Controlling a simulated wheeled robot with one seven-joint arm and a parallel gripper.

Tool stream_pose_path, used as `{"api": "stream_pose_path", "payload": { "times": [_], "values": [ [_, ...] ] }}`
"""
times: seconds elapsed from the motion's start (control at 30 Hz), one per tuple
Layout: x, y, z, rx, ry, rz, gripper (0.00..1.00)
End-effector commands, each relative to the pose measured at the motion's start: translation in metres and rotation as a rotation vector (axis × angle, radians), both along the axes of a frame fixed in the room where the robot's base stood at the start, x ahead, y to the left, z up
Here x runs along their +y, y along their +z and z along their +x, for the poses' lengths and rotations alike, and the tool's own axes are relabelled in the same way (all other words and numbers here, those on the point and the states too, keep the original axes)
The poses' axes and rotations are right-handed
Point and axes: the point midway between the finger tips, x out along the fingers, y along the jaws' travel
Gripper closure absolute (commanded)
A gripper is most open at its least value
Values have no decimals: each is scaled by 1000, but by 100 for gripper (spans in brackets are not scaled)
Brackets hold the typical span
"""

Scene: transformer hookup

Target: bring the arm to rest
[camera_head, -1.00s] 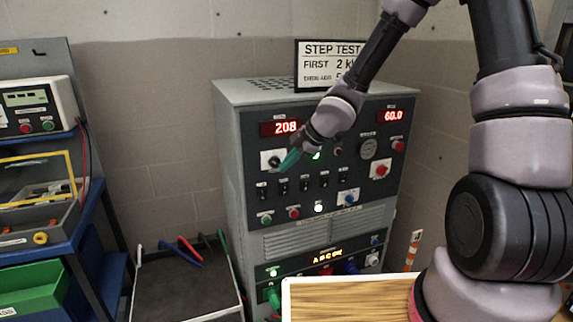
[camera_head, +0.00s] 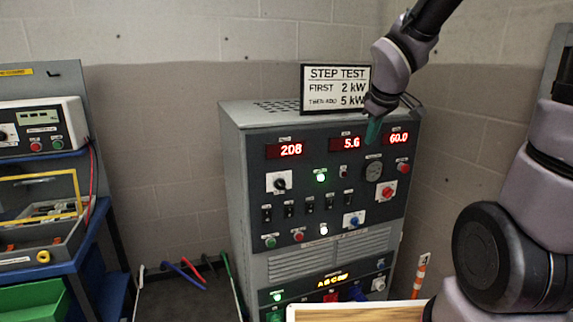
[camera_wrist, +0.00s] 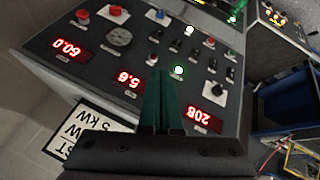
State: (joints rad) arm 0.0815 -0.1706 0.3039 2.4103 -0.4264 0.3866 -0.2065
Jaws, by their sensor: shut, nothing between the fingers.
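My gripper (camera_head: 373,130) is up at the top right of the grey control cabinet (camera_head: 233,170) in the head view, in front of its panel. Its green fingers (camera_wrist: 158,100) are together and empty in the wrist view, pointing toward the panel, which appears upside down there. My arm comes down from the upper right of the head view. The red displays read 208 (camera_head: 290,150), 5.6 (camera_head: 351,144) and 60.0 (camera_head: 397,138). A green lamp (camera_head: 321,177) and a white lamp (camera_head: 324,229) are lit. I cannot tell the exact gap between fingertips and panel.
A step test sign (camera_head: 335,89) stands on the cabinet top near my wrist. A blue bench (camera_head: 84,215) with an instrument (camera_head: 40,130) is at left. A dark-topped box (camera_head: 185,300) with coloured leads is at lower left. A wooden board (camera_head: 360,313) lies at the bottom.

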Motion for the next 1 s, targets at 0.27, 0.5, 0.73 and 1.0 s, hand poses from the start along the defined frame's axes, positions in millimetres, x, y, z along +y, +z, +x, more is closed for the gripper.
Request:
{"api": "stream_pose_path", "payload": {
  "times": [0.27, 0.5, 0.73, 1.0],
  "values": [
    [-39, 71, -97, -13, -525, 387, 100],
    [-34, 95, -154, 36, -725, 686, 100],
    [-31, 98, -164, 56, -758, 747, 100],
    [-32, 98, -164, 54, -756, 743, 100]
  ]
}}
